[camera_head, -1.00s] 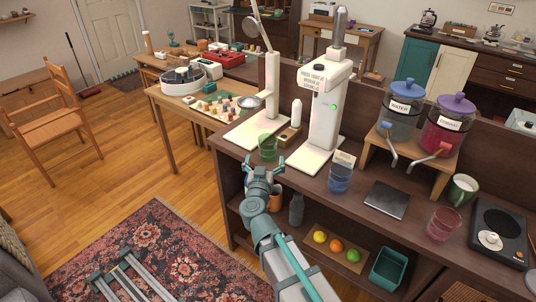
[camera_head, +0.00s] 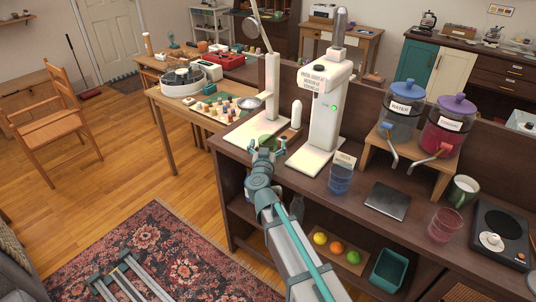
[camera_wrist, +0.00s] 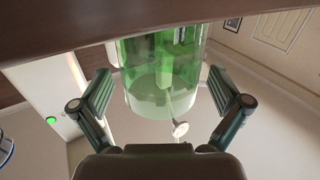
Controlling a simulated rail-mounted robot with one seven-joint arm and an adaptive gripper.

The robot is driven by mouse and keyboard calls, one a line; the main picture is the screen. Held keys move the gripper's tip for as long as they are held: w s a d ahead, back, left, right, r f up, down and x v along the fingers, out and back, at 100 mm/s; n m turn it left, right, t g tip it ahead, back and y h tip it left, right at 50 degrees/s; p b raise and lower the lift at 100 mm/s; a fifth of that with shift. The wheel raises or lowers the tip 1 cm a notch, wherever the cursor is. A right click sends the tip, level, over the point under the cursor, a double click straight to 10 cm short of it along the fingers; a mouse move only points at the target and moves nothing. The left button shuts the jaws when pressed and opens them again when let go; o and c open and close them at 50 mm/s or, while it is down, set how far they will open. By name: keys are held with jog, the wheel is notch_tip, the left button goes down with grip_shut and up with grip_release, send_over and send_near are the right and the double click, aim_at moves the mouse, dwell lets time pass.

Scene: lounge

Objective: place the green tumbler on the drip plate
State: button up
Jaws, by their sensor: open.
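The green tumbler (camera_head: 268,141) is a clear green glass standing near the front edge of the dark counter, partly hidden by my gripper (camera_head: 266,152). In the wrist view the tumbler (camera_wrist: 162,75) is between the two spread fingers of my gripper (camera_wrist: 166,95), with a gap on each side. The fingers are open. A white machine with a green light has a flat white base plate (camera_head: 306,160) to the right of the tumbler. Another white stand has a similar base (camera_head: 245,132) just behind and left. I cannot tell which of these is the drip plate.
A blue tumbler (camera_head: 341,178), a dark square slab (camera_head: 387,201) and a pink tumbler (camera_head: 444,225) stand to the right. Two drink dispensers (camera_head: 400,110) sit on a wooden riser. The shelf below holds fruit (camera_head: 337,245) and a teal bin (camera_head: 389,269).

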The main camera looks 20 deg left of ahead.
jog(key=c, duration=1.6)
jog(key=shift+r+p, duration=0.3)
jog(key=shift+r, duration=0.6)
jog(key=s+d+r+p, duration=0.4)
jog(key=s+d+r, duration=0.3)
jog(key=s+r, duration=0.4)
jog(key=shift+s+d, duration=0.2)
jog(key=shift+s, duration=0.3)
jog(key=shift+r, duration=0.1)
